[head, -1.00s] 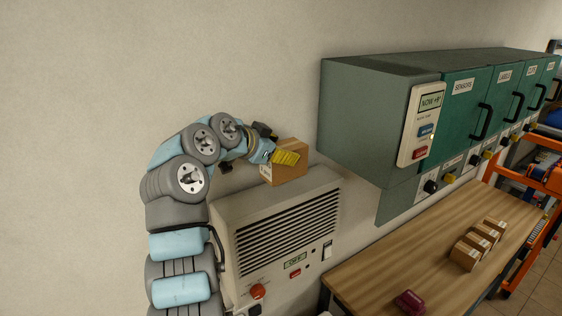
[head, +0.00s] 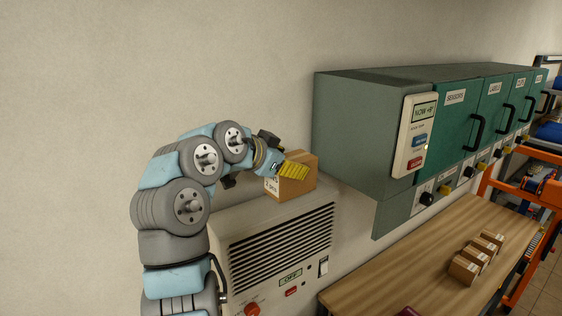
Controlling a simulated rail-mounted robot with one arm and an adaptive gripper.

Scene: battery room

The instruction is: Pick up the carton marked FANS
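A brown carton (head: 303,166) is at the top of the beige louvred unit (head: 325,222), near the wall. Its left face has a white label, partly covered by my gripper; only a few letters show, so I cannot read the full word. My gripper (head: 290,172) is at the carton from the left. One yellow ribbed finger lies across the front of the carton; the other finger is hidden. I cannot tell whether the fingers press on the carton, or whether it rests on the unit or is slightly above it.
Green wall cabinets (head: 455,125) with black handles and a control panel (head: 414,136) hang to the right. Below is a wooden bench (head: 400,268) with several small cartons (head: 463,270). An orange rack (head: 510,205) stands at the far right. The wall at left is bare.

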